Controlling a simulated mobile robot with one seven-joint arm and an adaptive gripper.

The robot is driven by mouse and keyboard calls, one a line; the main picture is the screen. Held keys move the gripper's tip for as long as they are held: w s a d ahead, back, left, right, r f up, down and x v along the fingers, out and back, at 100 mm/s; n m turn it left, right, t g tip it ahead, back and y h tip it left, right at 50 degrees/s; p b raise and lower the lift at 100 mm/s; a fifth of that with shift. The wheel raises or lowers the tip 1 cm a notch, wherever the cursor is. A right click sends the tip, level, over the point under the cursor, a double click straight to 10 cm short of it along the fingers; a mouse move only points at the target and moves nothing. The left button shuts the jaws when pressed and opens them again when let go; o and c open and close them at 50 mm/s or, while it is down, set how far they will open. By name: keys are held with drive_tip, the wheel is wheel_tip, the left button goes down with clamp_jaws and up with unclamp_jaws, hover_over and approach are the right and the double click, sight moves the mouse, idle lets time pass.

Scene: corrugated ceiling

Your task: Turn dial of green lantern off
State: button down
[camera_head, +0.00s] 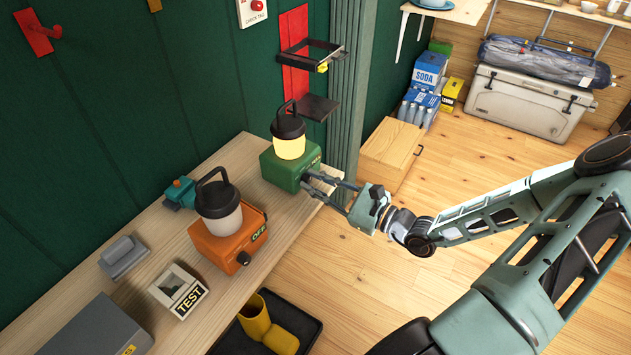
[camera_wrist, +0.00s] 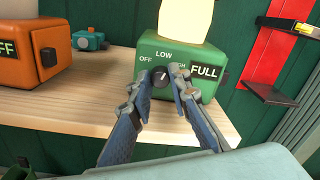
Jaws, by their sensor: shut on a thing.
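The green lantern (camera_head: 283,166) stands on the wooden bench against the green wall, with its yellow top glowing. In the wrist view its green base (camera_wrist: 202,62) shows the marks OFF, LOW and a partly hidden third one, plus a black FULL label. My gripper (camera_wrist: 168,77) is at the front of this base, its two fingers on either side of the dark dial (camera_wrist: 160,82) and shut on it. The dial's white pointer line tilts up to the right. In the head view my gripper (camera_head: 312,182) reaches the lantern from the right and its fingers hide the dial.
An orange lantern (camera_head: 229,244), unlit and labelled OFF, stands left of the green one on the bench (camera_head: 215,172). A TEST box (camera_head: 178,290) and a small teal device (camera_head: 180,193) are also there. A black bracket (camera_head: 318,107) is on the wall behind.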

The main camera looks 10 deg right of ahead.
drive_tip(key=n+b, duration=0.1)
drive_tip(key=n, duration=0.2)
drive_tip(key=shift+f+n, duration=0.1)
drive_tip(key=shift+n, duration=0.3)
drive_tip(key=n+b, duration=0.2)
drive_tip(key=n, duration=0.2)
drive_tip(key=shift+f+n+b, duration=0.15)
drive_tip(key=shift+n+b, duration=0.15)
drive_tip(key=shift+b, duration=0.05)
drive_tip(key=n+b, duration=0.4)
drive_tip(key=shift+a+f, duration=0.1)
drive_tip(key=n+b, duration=0.3)
drive_tip(key=shift+n, duration=0.3)
drive_tip(key=shift+r+b, duration=0.25)
drive_tip(key=shift+b, duration=0.15)
drive_tip(key=c, duration=1.8)
unclamp_jaws()
